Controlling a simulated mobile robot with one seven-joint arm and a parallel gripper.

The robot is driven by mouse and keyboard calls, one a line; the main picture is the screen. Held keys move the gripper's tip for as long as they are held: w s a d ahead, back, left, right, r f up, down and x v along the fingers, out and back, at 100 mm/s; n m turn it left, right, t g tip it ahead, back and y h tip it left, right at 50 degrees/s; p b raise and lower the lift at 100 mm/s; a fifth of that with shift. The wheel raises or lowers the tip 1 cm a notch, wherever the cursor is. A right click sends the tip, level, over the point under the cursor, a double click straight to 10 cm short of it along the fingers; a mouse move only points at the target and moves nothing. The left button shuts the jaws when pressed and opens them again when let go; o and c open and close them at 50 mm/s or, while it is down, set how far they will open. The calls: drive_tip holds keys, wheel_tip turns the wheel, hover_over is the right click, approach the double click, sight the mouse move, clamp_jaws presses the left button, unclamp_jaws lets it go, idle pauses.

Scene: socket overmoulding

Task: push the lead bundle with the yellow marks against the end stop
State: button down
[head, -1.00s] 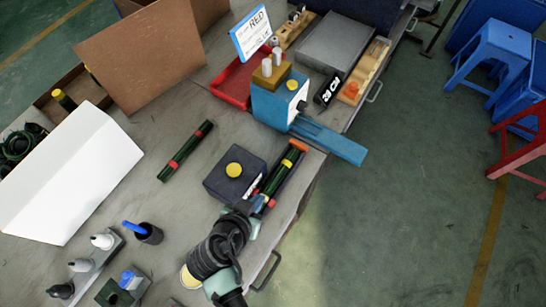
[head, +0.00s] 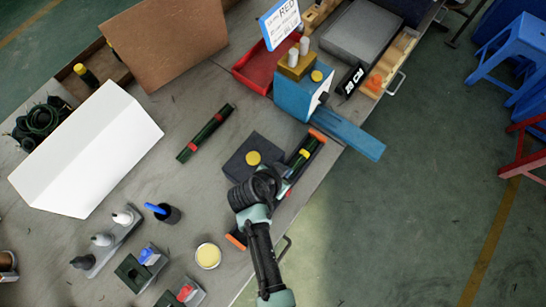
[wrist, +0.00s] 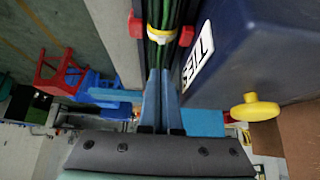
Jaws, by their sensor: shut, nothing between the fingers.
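The lead bundle (head: 298,163) is dark green with yellow marks and lies lengthwise in a narrow channel along the table's right edge. In the wrist view, green leads (wrist: 163,52) with a yellow band run away beyond my fingertips. An orange-red end piece (head: 318,135), which looks like the end stop, is at the channel's far end. My gripper (head: 286,187) is shut, at the near end of the bundle. In the wrist view, my blue fingers (wrist: 160,74) are together in line with the leads; I cannot tell whether they touch. My wrist hides part of the channel.
A dark blue box (head: 240,163) with a yellow knob stands close left of the channel. A blue device (head: 300,92) with a long blue bar (head: 350,135) stands past the far end. Another dark bundle (head: 206,133) with red marks lies on the open table.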

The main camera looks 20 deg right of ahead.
sight(294, 166)
drive_tip(key=shift+w+d, duration=0.9)
drive_tip(key=shift+d, duration=0.3)
drive_tip(key=shift+a+f+p, duration=0.1)
drive_tip(key=shift+f+p, duration=0.25)
drive_tip(key=shift+p, duration=0.05)
drive_tip(key=shift+f+b, duration=0.45)
drive_tip(key=shift+b, duration=0.1)
drive_tip(key=shift+s, duration=0.1)
drive_tip(key=shift+s+f, duration=0.1)
